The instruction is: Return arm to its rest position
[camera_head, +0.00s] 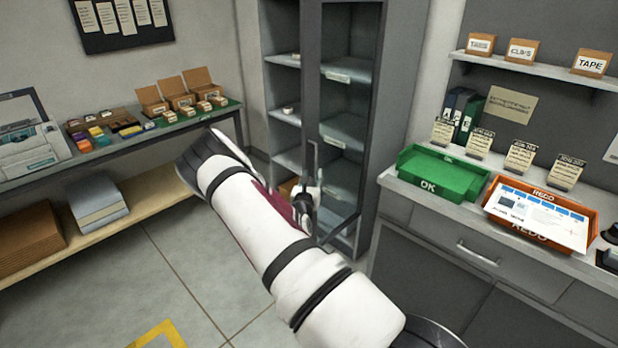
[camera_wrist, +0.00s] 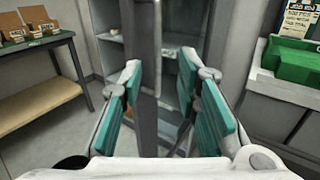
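My arm reaches out across the middle of the head view, toward the grey cabinet (camera_head: 375,120). My gripper (camera_wrist: 163,85) shows in the wrist view with its two teal-padded fingers spread apart. A grey upright bar, the cabinet door's frame or handle (camera_wrist: 146,70), stands in line with the gap between the fingers. I cannot tell whether the fingers touch it. In the head view the forearm hides most of the gripper, and only a small part of it shows near the cabinet door.
A bench (camera_head: 150,140) with a printer (camera_head: 28,150) and small boxes stands left. A counter at right holds a green OK tray (camera_head: 440,175) and an orange REDO tray (camera_head: 595,222) with a paper (camera_head: 535,215) in it. The floor (camera_head: 190,265) between is clear.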

